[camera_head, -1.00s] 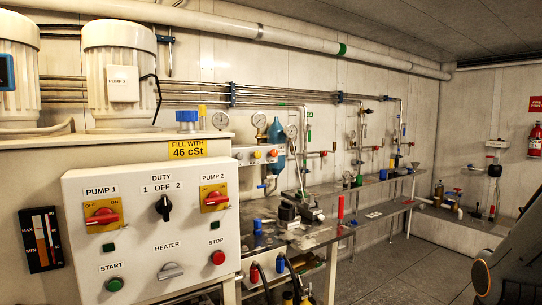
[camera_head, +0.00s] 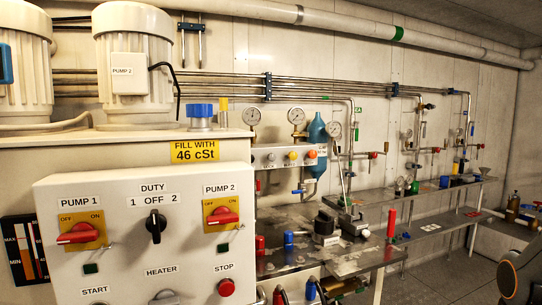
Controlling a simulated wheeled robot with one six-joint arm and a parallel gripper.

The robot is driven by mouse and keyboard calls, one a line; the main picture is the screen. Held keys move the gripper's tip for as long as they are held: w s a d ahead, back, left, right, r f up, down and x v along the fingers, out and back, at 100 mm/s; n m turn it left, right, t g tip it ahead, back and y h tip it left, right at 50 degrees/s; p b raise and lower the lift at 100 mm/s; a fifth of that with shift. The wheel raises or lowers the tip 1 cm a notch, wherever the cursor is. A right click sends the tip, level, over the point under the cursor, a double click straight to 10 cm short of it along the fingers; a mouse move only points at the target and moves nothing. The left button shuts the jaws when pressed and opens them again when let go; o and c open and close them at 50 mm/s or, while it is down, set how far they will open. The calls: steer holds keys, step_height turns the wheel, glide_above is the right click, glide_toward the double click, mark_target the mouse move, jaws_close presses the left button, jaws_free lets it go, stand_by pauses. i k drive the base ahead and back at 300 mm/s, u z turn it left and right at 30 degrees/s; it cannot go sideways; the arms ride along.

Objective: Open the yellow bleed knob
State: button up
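A small yellow knob (camera_head: 292,155) sits on the front of a pale valve block (camera_head: 264,166) on the far wall, below the round gauges. It is the middle one of three knobs, between a whitish knob (camera_head: 271,157) and an orange-red knob (camera_head: 312,154). I cannot read any label on it or tell whether it is turned. My gripper is not in view. Only a dark part of my own arm shows at the lower right edge.
The control box (camera_head: 140,235) with switches stands close at the left. A metal bench (camera_head: 285,262) with small tools and a red cylinder (camera_head: 391,222) lies below the valve block. A blue bottle (camera_head: 317,130) hangs beside the block. Grey floor (camera_head: 430,280) shows at the right.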

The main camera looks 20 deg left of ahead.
mark_target(292, 155)
steer(key=u, duration=0.65)
steer(key=i, duration=0.6)
steer(key=u, duration=0.65)
